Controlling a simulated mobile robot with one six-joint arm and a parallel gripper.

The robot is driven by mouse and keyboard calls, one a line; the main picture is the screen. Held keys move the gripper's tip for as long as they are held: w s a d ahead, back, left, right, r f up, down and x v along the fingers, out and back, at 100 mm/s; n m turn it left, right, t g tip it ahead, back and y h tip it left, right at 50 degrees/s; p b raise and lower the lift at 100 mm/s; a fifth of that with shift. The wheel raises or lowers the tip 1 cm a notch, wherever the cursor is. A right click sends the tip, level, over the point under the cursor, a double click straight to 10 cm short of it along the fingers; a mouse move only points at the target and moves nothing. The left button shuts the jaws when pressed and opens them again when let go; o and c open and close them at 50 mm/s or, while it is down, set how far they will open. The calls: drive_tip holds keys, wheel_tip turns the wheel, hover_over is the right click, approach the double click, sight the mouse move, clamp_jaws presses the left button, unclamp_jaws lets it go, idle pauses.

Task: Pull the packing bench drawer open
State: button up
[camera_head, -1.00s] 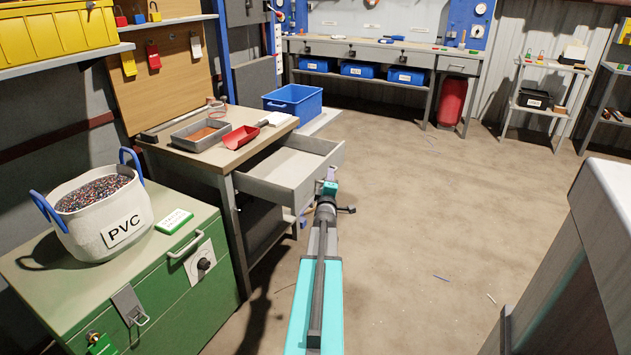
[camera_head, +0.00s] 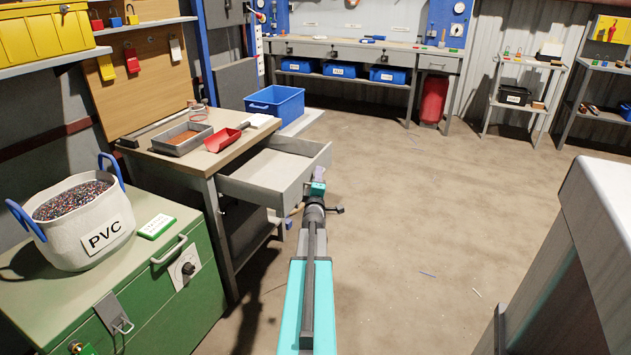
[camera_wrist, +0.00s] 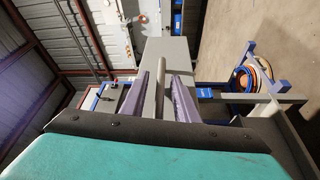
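The packing bench (camera_head: 208,163) stands left of centre in the head view. Its grey drawer (camera_head: 262,186) is pulled well out, with its empty inside showing. My gripper (camera_head: 317,186) is at the drawer's front face, and my arm hides part of that area. In the wrist view, the two purple fingers of my gripper (camera_wrist: 164,96) lie on either side of a slim bar, the drawer's handle (camera_wrist: 157,92). They look shut on it. The drawer front (camera_wrist: 165,50) fills the space just beyond the fingertips.
A grey tray (camera_head: 183,139) and red scoop (camera_head: 222,140) lie on the bench. A green cabinet (camera_head: 150,290) with a PVC bag (camera_head: 85,228) stands at front left. A grey block (camera_head: 600,230) is at right.

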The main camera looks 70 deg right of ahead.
drive_tip(key=shift+a, duration=0.25)
drive_tip(key=v, duration=1.3)
drive_tip(key=shift+s+p, duration=0.2)
drive_tip(key=shift+p, duration=0.25)
idle(0.4)
